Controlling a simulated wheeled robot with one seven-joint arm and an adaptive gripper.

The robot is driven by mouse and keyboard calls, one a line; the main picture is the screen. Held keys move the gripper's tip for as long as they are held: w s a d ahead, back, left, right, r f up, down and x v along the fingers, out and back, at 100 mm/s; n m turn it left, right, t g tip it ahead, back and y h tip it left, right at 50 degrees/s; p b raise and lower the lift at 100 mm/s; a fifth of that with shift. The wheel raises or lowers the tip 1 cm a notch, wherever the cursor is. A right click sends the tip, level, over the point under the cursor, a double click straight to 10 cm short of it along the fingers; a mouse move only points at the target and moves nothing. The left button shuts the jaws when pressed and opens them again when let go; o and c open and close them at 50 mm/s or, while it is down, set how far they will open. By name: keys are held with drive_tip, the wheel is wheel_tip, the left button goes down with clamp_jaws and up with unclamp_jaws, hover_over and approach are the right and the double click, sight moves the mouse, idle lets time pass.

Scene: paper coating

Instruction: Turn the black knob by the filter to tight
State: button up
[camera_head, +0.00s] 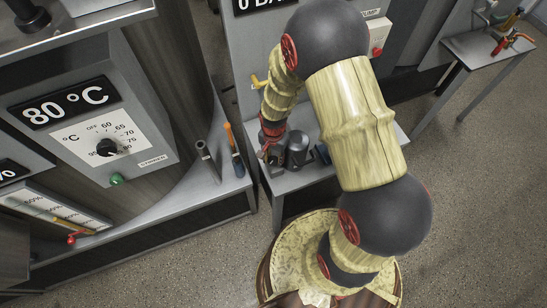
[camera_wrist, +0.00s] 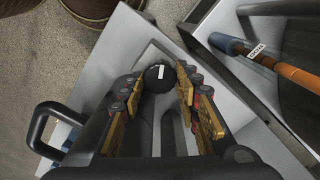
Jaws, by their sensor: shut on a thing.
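The black knob (camera_wrist: 161,77) is round with a white mark and sits between my gripper's fingertips in the wrist view. My gripper (camera_wrist: 160,74) is closed on it from both sides. In the head view my gripper (camera_head: 270,153) is low over the small metal table, and the knob is hidden there. I cannot make out any tight marking.
A grey pipe (camera_head: 207,159) and an orange-and-blue tool (camera_head: 234,150) stand on the counter to the left. A dark handle (camera_wrist: 42,130) is left of my gripper in the wrist view. A panel with an 80 °C display (camera_head: 65,103) stands farther left.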

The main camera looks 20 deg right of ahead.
sight(273, 160)
drive_tip(key=o, duration=1.2)
drive_tip(key=shift+c, duration=0.2)
drive_tip(key=shift+r, duration=0.1)
wheel_tip(273, 160, up, 12)
idle(0.3)
